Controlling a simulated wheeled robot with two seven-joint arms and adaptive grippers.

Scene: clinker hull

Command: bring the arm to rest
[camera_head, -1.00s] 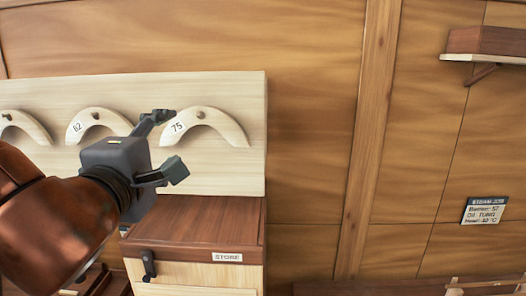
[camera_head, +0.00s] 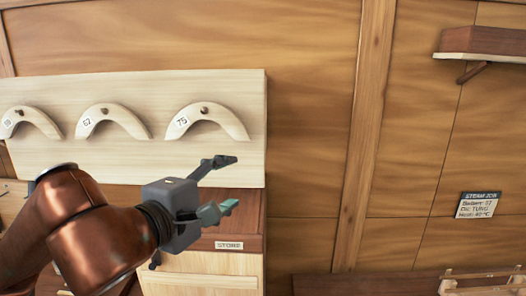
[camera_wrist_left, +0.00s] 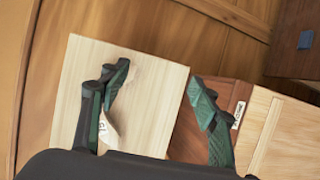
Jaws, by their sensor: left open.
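My left gripper (camera_head: 228,184) is open and empty in the head view, its two fingers pointing right. It is below the pale board (camera_head: 150,90) and in front of the dark-topped cabinet marked STORE (camera_head: 256,225). My right gripper is not in view.
A wall shelf (camera_head: 484,46) is at the top right. A STEAM JOB card (camera_head: 478,205) hangs on the wall. A wooden rack (camera_head: 480,283) stands on a dark surface at the lower right. The space right of the gripper is clear to the wall.

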